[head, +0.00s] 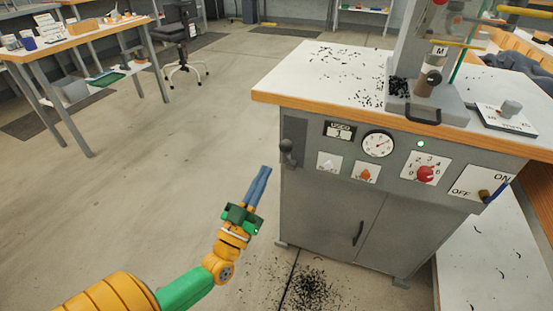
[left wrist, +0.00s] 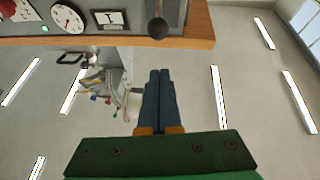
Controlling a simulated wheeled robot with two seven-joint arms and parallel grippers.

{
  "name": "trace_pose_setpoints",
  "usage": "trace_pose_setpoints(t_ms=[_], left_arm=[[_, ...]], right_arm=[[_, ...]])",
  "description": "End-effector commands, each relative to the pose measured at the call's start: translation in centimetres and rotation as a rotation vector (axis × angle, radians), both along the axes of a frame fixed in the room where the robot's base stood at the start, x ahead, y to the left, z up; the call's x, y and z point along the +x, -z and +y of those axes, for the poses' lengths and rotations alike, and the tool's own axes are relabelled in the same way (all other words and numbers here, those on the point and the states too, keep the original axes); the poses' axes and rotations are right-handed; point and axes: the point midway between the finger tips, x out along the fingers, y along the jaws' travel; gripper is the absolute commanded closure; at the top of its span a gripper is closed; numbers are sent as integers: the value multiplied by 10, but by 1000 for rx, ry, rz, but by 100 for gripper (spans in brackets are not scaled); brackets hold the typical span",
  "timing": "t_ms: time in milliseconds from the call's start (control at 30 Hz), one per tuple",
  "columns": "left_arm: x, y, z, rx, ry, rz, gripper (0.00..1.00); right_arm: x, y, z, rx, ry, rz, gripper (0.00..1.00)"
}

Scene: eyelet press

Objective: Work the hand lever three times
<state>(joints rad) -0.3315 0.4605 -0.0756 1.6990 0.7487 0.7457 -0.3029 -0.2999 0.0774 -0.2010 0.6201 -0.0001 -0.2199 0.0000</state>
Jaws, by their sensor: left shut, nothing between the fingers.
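The hand lever (head: 287,148) is a dark grey arm with a round knob at the left end of the press cabinet's front panel. Its knob (left wrist: 158,28) shows near the top of the left wrist view, seen from below. My left gripper (head: 264,170) has blue fingers and is shut and empty. It is left of and slightly below the lever in the head view, apart from it. Its fingertips (left wrist: 160,72) point toward the knob in the left wrist view, with a gap between. My right gripper is in neither view.
The panel carries a counter (head: 339,130), a round gauge (head: 378,143), a red knob (head: 425,174) and an on/off switch (head: 485,194). The press (head: 425,60) stands on the wooden-edged top. Dark scraps litter the top and floor. Open floor lies left of the cabinet.

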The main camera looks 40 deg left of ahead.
Motion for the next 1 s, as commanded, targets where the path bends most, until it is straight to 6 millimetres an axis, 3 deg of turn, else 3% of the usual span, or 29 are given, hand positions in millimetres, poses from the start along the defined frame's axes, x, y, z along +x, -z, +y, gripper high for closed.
trace_pose_setpoints(t_ms=[133, 333, 767, 867, 1000], left_arm=[[28, -16, 3, 3, 0, -5, 100], [57, -1, 5, 2, 0, -2, 100], [65, -1, 6, 1, 0, 0, 100], [66, -7, 7, -2, 0, 12, 100], [76, -27, 9, -23, -1, 90, 100]], right_arm=[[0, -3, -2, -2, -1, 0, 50], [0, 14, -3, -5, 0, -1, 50], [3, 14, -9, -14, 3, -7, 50], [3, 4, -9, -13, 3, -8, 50], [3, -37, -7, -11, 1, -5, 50]])
